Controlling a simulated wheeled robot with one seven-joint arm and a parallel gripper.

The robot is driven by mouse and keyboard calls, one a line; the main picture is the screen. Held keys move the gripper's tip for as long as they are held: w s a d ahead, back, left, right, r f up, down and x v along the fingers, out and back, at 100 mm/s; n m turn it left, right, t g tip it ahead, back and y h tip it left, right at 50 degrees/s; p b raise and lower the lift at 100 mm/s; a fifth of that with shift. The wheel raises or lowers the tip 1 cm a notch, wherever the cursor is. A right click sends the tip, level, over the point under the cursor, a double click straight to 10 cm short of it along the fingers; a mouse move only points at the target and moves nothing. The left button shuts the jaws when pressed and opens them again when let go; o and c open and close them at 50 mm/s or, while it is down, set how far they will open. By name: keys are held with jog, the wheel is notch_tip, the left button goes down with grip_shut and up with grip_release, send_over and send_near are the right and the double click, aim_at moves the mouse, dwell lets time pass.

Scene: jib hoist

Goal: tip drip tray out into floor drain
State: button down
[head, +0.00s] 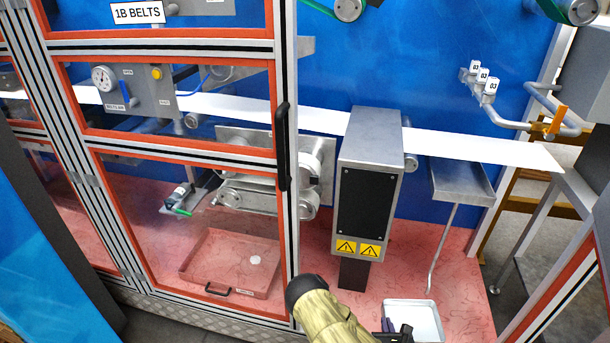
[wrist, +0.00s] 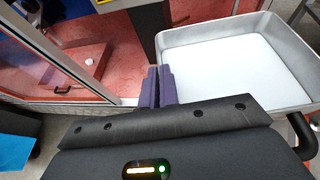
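A silver metal tray (head: 412,302) holding a white, flat-looking fill sits at the bottom of the head view. It shows large at the right of the wrist view (wrist: 205,36), level, with a black handle (wrist: 303,135) on its near side. My gripper (wrist: 160,88) has its purple fingers close together beside the tray's near left corner. It also shows at the tray's left side in the head view (head: 388,325). Whether anything thin lies between the fingers is hidden. I cannot make out a floor drain.
A red tray (head: 197,262) with a black handle and a white round spot sits behind the framed clear door (head: 185,165). A grey post box (head: 372,150) with warning labels stands right of the door. A metal trough (head: 462,182) with a thin pipe hangs above the silver tray.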

jog(key=w+a+r+p, duration=0.1)
jog(key=a+r+p, duration=0.3)
jog(key=r, duration=0.3)
jog(key=a+r+y+p, duration=0.1)
jog(key=a+r+p, duration=0.3)
jog(key=r, duration=0.3)
jog(key=shift+w+a+r+n+p, duration=0.3)
jog(key=shift+w+n+p, duration=0.05)
jog(key=shift+w+n, duration=0.05)
jog(key=shift+f, duration=0.1)
